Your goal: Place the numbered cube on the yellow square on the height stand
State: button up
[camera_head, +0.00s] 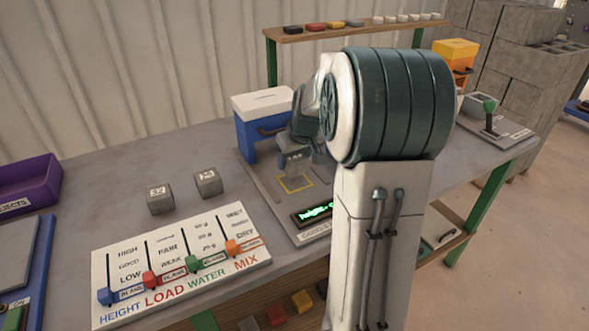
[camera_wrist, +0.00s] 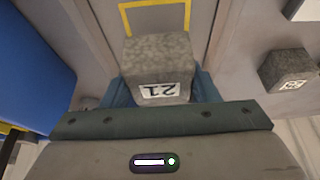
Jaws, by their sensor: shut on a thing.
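My gripper (camera_head: 295,160) is shut on a grey concrete cube numbered 21 (camera_wrist: 158,62), its label facing the wrist camera. In the wrist view the gripper (camera_wrist: 160,88) has a blue finger on each side of the cube. The yellow square (camera_head: 294,184) is an outline on the grey base of the height stand (camera_head: 262,180). The cube is above the base, close to the square; the head view does not show clearly whether it touches. In the wrist view the yellow outline (camera_wrist: 126,20) lies just beyond the cube, partly hidden by it.
Two more numbered cubes (camera_head: 160,198) (camera_head: 208,182) stand on the table, left of the stand. The stand's blue and white upright (camera_head: 262,104) rises behind the base. A slider panel (camera_head: 180,262) lies in front. A purple bin (camera_head: 28,185) is at far left.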

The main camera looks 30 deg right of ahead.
aim_at(294, 170)
jog(key=shift+f, duration=1.85)
jog(key=shift+f, duration=0.1)
jog(key=shift+f, duration=0.15)
jog(key=o, duration=1.2)
jog(key=shift+o, duration=0.2)
